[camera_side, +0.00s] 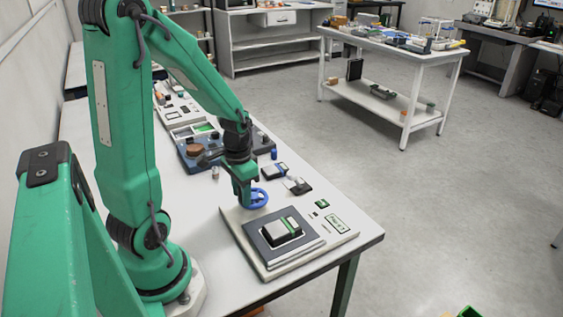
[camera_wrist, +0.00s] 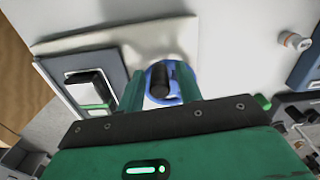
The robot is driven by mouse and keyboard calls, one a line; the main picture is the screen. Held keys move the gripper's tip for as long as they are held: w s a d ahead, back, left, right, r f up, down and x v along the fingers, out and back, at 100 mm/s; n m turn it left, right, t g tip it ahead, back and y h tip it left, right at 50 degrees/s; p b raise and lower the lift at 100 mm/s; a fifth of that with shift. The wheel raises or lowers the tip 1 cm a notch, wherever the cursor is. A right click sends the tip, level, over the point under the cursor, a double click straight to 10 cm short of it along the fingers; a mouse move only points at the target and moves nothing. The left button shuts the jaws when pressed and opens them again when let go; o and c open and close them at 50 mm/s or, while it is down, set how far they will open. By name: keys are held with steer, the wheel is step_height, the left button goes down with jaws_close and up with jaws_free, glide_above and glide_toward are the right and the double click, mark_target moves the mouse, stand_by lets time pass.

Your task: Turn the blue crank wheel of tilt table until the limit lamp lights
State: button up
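The tilt table (camera_side: 262,270) is a pale base on the near end of the bench. The fingers are spread, with gaps beside the knob; contact with the wheel is unclear. I cannot make out a lit limit lamp.
A small green-faced part (camera_side: 322,204) and a printed label (camera_side: 335,223) are on the base's right side. Small dark devices (camera_side: 298,186) and a blue-grey instrument (camera_side: 190,160) stand behind the wheel. The bench's right edge is close to the table base.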

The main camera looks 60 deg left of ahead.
steer(key=shift+o, duration=0.3)
steer(key=shift+r, duration=3.9)
steer(key=shift+d+r, duration=0.1)
steer(key=s+d+r+m+t, duration=0.1)
steer(key=d+r+t, duration=0.4)
steer(key=d+r, duration=0.5)
steer(key=shift+s+d+t, duration=0.3)
steer(key=shift+s+d, duration=0.5)
steer(key=shift+d, duration=0.9)
